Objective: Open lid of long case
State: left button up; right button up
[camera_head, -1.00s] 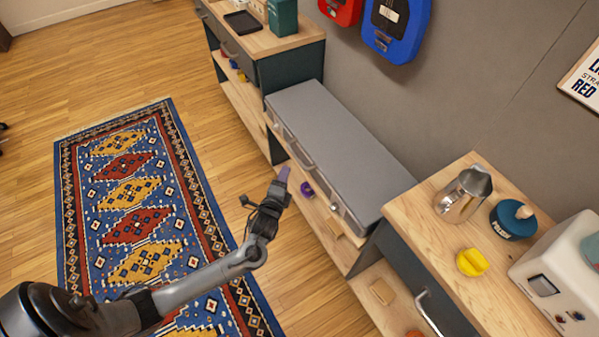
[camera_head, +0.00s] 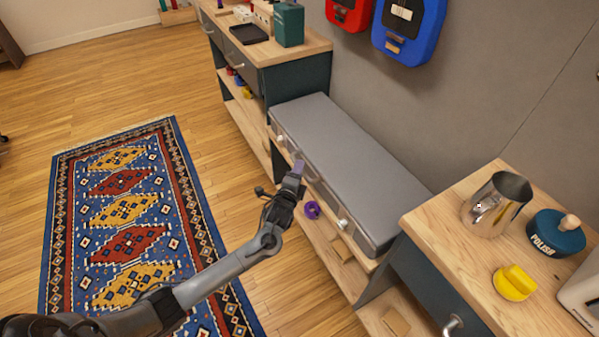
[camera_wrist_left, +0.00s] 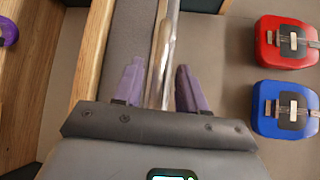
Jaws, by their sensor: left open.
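The long grey case (camera_head: 345,165) lies lid-down on the wooden bench between two cabinets, against the wall. Its front side carries pale latches, one at the near end (camera_head: 343,223). My left gripper (camera_head: 297,170) is at the middle of the case's front side, its purple fingers open. In the left wrist view, the open fingers (camera_wrist_left: 157,88) stand on either side of a shiny metal bar (camera_wrist_left: 164,40), which looks like the case's handle. Contact between fingers and bar cannot be told. In the head view my gripper hides the handle. My right gripper is not in view.
The near cabinet (camera_head: 450,225) holds a metal pitcher (camera_head: 492,205), a polish tin (camera_head: 553,236) and a yellow object (camera_head: 514,283). The far cabinet (camera_head: 290,68) stands beyond the case. Red and blue cases (camera_head: 408,30) hang on the wall above. A patterned rug (camera_head: 130,200) lies on open floor.

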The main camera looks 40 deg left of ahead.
pick_arm(q)
jog(key=shift+b+x, duration=0.45)
jog(key=shift+x, duration=0.8)
grip_shut()
